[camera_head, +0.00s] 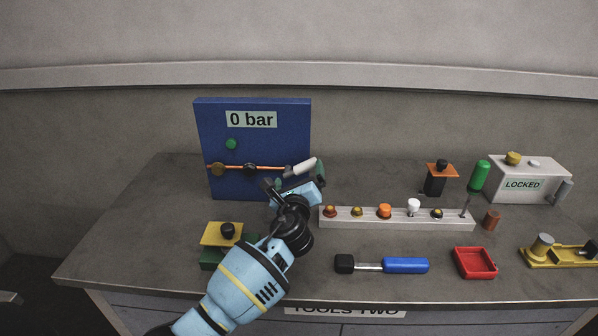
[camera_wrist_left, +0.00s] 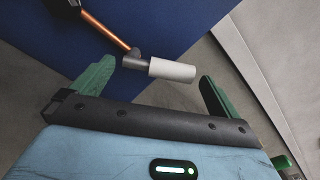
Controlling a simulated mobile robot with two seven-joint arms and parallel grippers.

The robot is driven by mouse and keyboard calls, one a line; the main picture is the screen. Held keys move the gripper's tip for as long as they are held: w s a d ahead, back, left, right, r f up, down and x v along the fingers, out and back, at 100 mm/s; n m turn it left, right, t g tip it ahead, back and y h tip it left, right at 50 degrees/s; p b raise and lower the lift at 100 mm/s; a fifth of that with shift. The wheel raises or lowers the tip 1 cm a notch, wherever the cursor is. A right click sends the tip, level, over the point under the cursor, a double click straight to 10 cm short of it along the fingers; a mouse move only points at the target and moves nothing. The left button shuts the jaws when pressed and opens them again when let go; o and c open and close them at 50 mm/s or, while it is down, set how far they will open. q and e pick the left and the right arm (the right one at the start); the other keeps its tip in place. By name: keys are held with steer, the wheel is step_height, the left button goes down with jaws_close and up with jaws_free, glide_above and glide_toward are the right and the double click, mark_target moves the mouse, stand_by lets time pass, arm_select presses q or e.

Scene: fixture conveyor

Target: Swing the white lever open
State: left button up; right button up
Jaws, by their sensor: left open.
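The white lever (camera_head: 304,167) sticks out to the right from the copper pipe (camera_head: 243,167) on the blue panel (camera_head: 215,125), which carries a "0 bar" label. In the left wrist view the lever (camera_wrist_left: 172,69) is a short white cylinder on a grey stub, lying across the space between the green fingers. My left gripper (camera_head: 297,174) is open in front of the lever, with one finger to each side of it. It also shows in the left wrist view (camera_wrist_left: 157,77). I cannot tell whether either finger touches the lever. My right gripper is out of view.
A pale strip of coloured knobs (camera_head: 345,221) stands just right of my gripper. A yellow-topped green block (camera_head: 212,257) sits left of my arm. A blue-handled tool (camera_head: 405,265), red tray (camera_head: 474,276) and white "LOCKED" box (camera_head: 550,180) lie further right.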

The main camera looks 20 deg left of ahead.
mark_target(299, 170)
arm_select(q)
steer(key=shift+x, duration=1.55)
steer(key=c, duration=1.1)
